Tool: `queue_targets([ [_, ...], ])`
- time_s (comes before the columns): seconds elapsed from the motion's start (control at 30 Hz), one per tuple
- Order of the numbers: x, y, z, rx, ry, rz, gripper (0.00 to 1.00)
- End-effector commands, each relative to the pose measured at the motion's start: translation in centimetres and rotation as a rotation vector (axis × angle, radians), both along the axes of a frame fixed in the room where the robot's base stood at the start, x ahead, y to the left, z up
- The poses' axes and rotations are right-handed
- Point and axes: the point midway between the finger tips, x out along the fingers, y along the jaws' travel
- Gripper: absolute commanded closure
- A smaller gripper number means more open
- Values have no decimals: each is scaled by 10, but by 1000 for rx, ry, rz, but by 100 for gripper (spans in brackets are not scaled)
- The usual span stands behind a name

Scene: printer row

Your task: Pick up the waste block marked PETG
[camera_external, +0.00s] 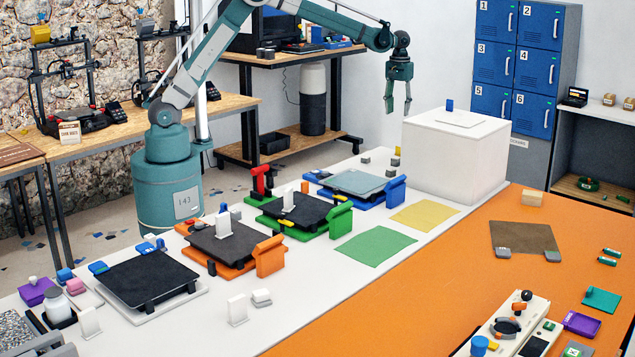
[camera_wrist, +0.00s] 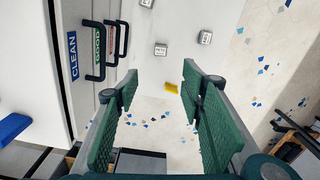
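Three small grey blocks with white labels lie on the white table beside the white box. In the wrist view they are one at the top edge (camera_wrist: 147,3), one in the middle (camera_wrist: 161,49) and one to the right (camera_wrist: 205,37). The lettering is too small to read, so I cannot tell which is PETG. In the external view small grey blocks show left of the box (camera_external: 365,157). My gripper (camera_external: 398,108) is open and empty, pointing down, high above the table near them. Its two green fingers frame the wrist view (camera_wrist: 160,78).
The large white box (camera_external: 458,155) stands right of the blocks; its handled, labelled side, including CLEAN (camera_wrist: 73,55), shows in the wrist view. A small yellow object (camera_wrist: 171,87) lies near the table edge. Printers, including one with a blue frame (camera_external: 355,184), stand toward the front.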

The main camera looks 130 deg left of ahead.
Motion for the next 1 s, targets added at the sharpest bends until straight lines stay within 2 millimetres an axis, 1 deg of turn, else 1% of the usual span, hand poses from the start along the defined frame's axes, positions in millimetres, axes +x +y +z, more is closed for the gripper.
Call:
queue_targets([
  [0.03,1,1,-25,0,0,0,60],
  [0.07,0,0,-38,0,0,0,60],
  [0.1,0,0,-55,0,0,0,60],
  [0.2,0,0,-94,0,0,0,60],
  [0.3,0,0,-123,0,0,0,60],
  [0.4,0,0,-142,0,0,0,60],
  [0.5,0,0,-151,0,0,0,60],
  [0.57,0,0,-153,0,0,0,60],
  [0.87,0,0,-154,0,0,0,60],
  [1.0,0,0,-159,0,0,0,60],
])
